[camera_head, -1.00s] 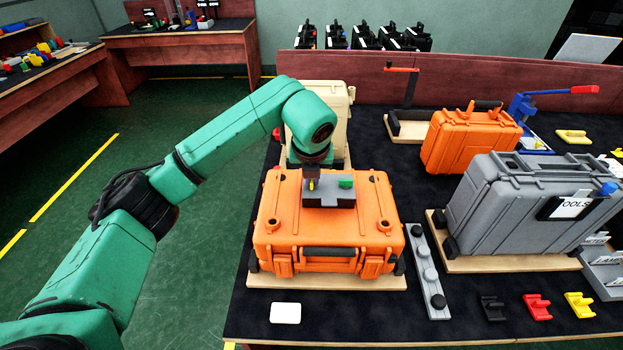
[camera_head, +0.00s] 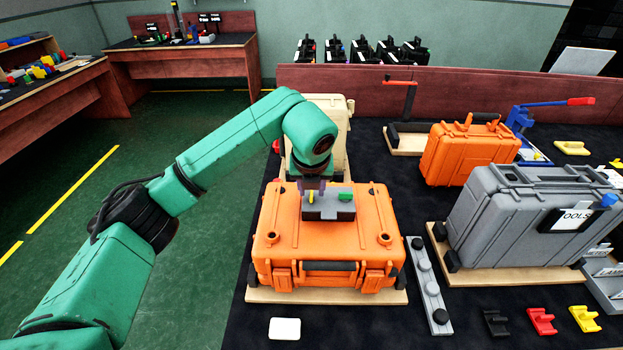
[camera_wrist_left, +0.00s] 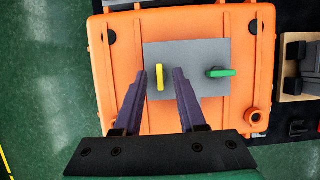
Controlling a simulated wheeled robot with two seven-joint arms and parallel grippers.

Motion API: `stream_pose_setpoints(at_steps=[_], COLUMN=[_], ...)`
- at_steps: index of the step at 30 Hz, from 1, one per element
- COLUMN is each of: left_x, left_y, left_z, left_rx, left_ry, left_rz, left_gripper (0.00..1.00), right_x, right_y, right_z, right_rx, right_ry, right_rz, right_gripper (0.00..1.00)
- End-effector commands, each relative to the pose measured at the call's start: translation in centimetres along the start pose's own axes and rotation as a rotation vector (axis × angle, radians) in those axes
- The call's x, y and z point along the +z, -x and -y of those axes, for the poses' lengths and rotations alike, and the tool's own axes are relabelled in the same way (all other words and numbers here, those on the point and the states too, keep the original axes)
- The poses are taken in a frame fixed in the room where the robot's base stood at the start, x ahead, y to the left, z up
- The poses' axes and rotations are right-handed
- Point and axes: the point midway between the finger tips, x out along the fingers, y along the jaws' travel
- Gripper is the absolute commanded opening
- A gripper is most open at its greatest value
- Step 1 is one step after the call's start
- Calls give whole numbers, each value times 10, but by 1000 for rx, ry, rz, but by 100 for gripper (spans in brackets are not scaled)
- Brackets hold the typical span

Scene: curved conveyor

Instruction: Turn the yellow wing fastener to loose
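The yellow wing fastener (camera_wrist_left: 160,76) stands upright on a grey plate (camera_wrist_left: 187,52) on top of the orange case (camera_wrist_left: 122,60). In the left wrist view its wing runs up and down the picture. My left gripper (camera_wrist_left: 161,74) is open, with one finger on each side of the wing and a visible gap to each. In the head view my left gripper (camera_head: 312,185) points down over the plate, and the yellow wing (camera_head: 311,196) shows below it. A green wing fastener (camera_wrist_left: 221,73) sits on the plate's right side, turned crosswise. My right gripper is not in view.
A beige case (camera_head: 330,105) stands behind the orange case. A grey bar with round knobs (camera_head: 428,286) and a grey tools case (camera_head: 530,225) are to the right. A white card (camera_head: 285,328) lies in front. The floor on the left is open.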

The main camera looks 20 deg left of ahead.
Motion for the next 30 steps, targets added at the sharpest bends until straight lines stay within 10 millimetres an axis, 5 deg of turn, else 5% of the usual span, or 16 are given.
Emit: stream_pose_setpoints(at_steps=[5,16,30], left_x=[0,2,0], left_y=[28,130,142], left_z=[0,0,0], left_rx=[-3,0,-1], left_ry=[-1,0,1], left_rz=[6,8,2], left_gripper=[40,40,40], right_x=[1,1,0], right_y=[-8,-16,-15], right_z=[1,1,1], right_rx=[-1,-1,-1], right_ry=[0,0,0], right_rz=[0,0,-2], right_gripper=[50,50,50])
